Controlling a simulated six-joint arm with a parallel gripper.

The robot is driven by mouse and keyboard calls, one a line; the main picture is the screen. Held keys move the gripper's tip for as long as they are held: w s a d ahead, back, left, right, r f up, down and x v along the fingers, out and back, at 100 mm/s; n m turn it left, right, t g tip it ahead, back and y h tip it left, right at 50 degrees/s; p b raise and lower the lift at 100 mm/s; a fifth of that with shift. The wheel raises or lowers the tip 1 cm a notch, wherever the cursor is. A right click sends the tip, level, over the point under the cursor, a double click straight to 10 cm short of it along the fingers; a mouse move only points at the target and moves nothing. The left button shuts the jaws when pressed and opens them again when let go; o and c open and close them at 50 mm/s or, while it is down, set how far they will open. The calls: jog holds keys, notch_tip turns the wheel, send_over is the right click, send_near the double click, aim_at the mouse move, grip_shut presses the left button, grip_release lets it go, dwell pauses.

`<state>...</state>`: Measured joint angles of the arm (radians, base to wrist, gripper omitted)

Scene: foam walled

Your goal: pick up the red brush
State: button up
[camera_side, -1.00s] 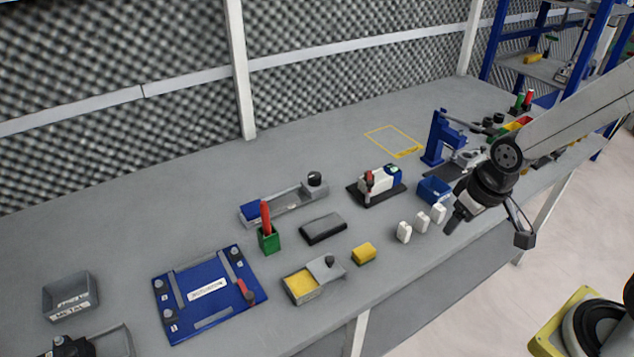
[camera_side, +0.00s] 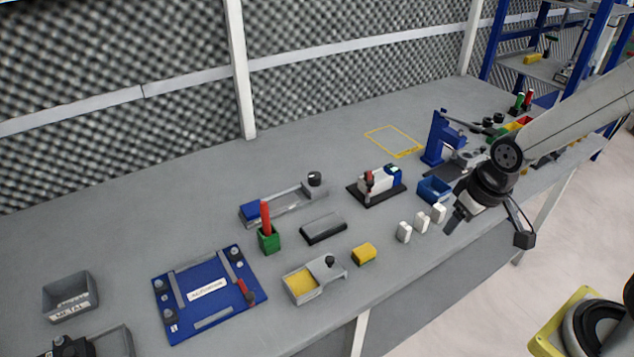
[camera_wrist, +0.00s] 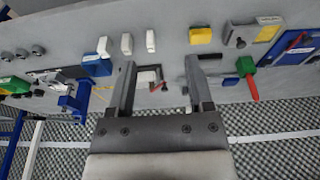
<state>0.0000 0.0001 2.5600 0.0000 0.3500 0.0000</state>
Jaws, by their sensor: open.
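The red brush (camera_side: 265,215) stands upright in a small green holder (camera_side: 269,240) on the grey bench, left of the middle in the side view. In the wrist view the red brush (camera_wrist: 253,88) points down from the green holder (camera_wrist: 246,66), right of the jaws. My gripper (camera_side: 450,226) hangs to the right, above the bench's front edge near several white blocks, well away from the brush. In the wrist view my gripper (camera_wrist: 159,65) shows two spread fingers with nothing held between them.
Near the brush are a blue fixture plate (camera_side: 207,290), a dark grey block (camera_side: 323,228), a grey tray with yellow filling (camera_side: 300,284) and a yellow block (camera_side: 363,253). A blue press (camera_side: 437,138) stands farther right.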

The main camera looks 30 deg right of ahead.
jog(key=shift+o, duration=0.2)
jog(key=n+y, duration=0.2)
jog(key=n, duration=0.7)
send_near(265, 202)
jog(key=x, duration=0.5)
jog(key=shift+w+f, duration=0.1)
jog(key=shift+f, duration=0.3)
jog(key=shift+x, duration=3.9)
jog(key=shift+a, duration=0.1)
grip_shut()
